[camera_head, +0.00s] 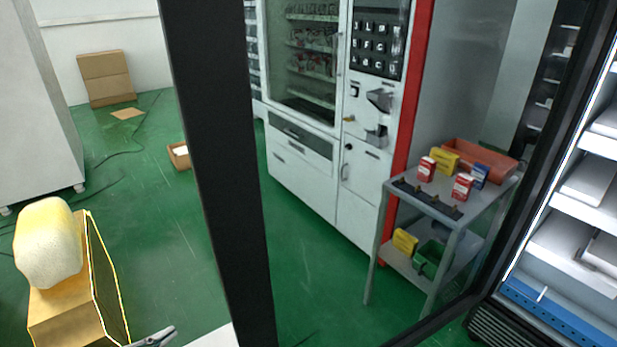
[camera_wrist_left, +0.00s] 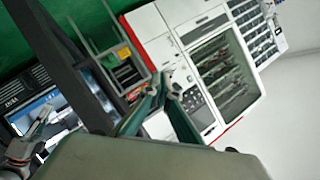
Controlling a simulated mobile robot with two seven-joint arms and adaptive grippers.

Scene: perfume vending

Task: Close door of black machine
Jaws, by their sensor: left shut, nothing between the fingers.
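The black machine (camera_head: 492,318) stands at the right of the head view, with its lit shelves exposed. Its glass door is open, and the thick black door edge (camera_head: 222,170) runs from top to bottom near the middle. The wrist view also shows the black door frame (camera_wrist_left: 62,62) slanting across the upper left. My left gripper (camera_head: 160,337) shows only its tip at the bottom of the head view, left of the door edge. In the wrist view its fingers (camera_wrist_left: 166,84) are together with nothing between them. A grey gripper, seemingly my right one (camera_wrist_left: 42,122), shows partly at the left; its jaws are unclear.
Through the glass stand a white vending machine (camera_head: 310,178) and a grey cart (camera_head: 446,212) with small boxes. A cardboard box (camera_head: 65,312) with a pale rounded object (camera_head: 48,243) is at lower left. Green floor (camera_head: 170,235) is clear between that box and the door edge.

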